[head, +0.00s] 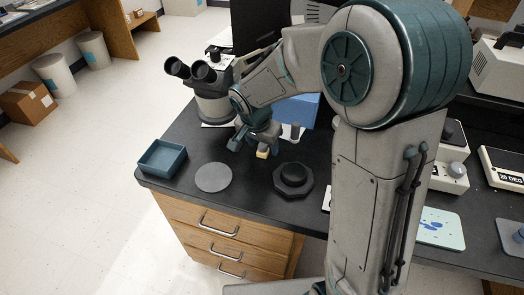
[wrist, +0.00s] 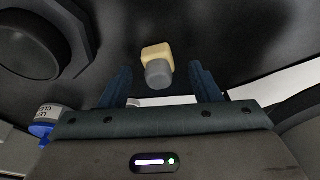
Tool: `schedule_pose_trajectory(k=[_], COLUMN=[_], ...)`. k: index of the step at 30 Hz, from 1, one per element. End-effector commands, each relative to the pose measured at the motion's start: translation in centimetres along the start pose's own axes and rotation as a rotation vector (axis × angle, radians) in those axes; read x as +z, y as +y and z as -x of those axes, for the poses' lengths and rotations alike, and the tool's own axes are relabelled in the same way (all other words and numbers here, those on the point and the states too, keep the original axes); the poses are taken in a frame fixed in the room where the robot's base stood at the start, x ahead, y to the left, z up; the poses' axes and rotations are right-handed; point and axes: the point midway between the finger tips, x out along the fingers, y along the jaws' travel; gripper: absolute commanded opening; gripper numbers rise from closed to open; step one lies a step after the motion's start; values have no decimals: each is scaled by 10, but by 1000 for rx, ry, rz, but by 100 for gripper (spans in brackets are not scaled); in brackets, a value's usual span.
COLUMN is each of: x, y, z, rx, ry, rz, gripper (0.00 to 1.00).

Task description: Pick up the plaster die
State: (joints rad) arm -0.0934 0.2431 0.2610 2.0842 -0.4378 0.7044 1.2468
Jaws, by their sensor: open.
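The plaster die (wrist: 157,52) is a small cream block with a grey rounded end, on the black worktop. In the wrist view it shows in the gap between my gripper's two dark fingers, toward their tips, touching neither as far as I can see. In the head view its cream part (head: 263,154) shows just beside my gripper (head: 251,147), which is low over the bench. My gripper is open and empty. The wrist and fingers hide part of the die in the head view.
A teal tray (head: 143,166) and a grey round mat (head: 213,178) lie left of the die. A black octagonal base with a round knob (head: 293,174) stands close on the right. A microscope (head: 211,100) stands behind.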

Motion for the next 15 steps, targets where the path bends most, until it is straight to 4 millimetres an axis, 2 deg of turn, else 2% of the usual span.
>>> schedule_pose_trajectory(k=[3,9,11,15], x=[0,0,0,0], y=[0,0,0,0], z=[-8,-8,-8,-8], rx=[0,-1,-1,-1], ry=[-1,0,0,0], rz=[-1,-1,-1,-1], gripper=[57,57,43,6])
